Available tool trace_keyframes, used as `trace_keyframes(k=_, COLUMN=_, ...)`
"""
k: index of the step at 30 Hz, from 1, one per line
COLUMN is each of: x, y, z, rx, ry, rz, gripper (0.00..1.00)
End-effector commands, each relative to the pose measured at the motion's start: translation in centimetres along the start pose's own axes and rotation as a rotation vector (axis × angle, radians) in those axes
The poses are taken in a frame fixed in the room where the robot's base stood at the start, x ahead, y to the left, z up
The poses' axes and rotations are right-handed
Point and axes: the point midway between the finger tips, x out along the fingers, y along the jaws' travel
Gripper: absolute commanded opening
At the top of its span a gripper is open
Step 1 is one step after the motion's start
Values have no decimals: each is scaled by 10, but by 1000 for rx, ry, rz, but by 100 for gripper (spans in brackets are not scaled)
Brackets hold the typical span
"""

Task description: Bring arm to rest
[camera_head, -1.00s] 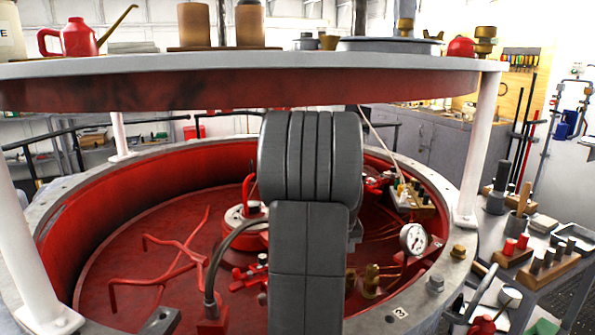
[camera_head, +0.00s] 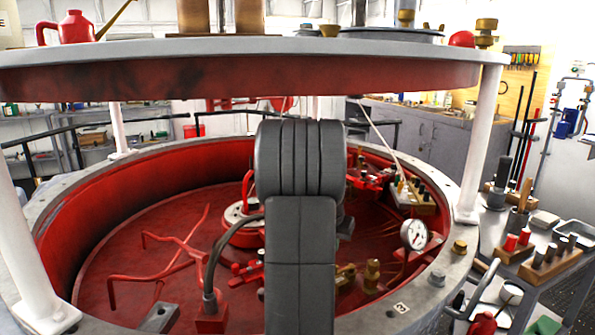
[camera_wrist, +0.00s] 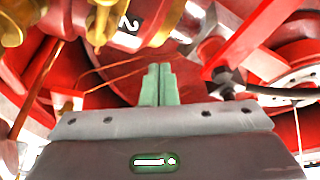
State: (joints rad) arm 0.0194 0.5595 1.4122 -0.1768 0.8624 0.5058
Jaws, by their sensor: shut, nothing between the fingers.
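My arm shows in the head view as dark grey links rising in the middle, in front of the red round basin (camera_head: 120,250). My gripper is hidden behind these links in the head view. In the wrist view my gripper (camera_wrist: 158,70) shows as two pale green fingers, close together and shut, with nothing between them. Red fittings and brass parts surround it in that view, and a red floor lies beyond the fingertips.
A round shelf (camera_head: 250,75) on white posts (camera_head: 484,150) spans above the basin. A pressure gauge (camera_head: 414,235) and brass fittings (camera_head: 372,273) sit at the basin's right. A bent red pipe (camera_head: 165,245) lies at left. A tool cart (camera_head: 530,250) stands outside at right.

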Motion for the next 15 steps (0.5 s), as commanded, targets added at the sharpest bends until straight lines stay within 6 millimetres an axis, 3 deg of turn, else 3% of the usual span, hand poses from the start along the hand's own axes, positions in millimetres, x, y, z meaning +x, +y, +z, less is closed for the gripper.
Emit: trace_keyframes(k=15, x=4, y=7, z=-12, rx=203, ry=1, rz=73, gripper=0)
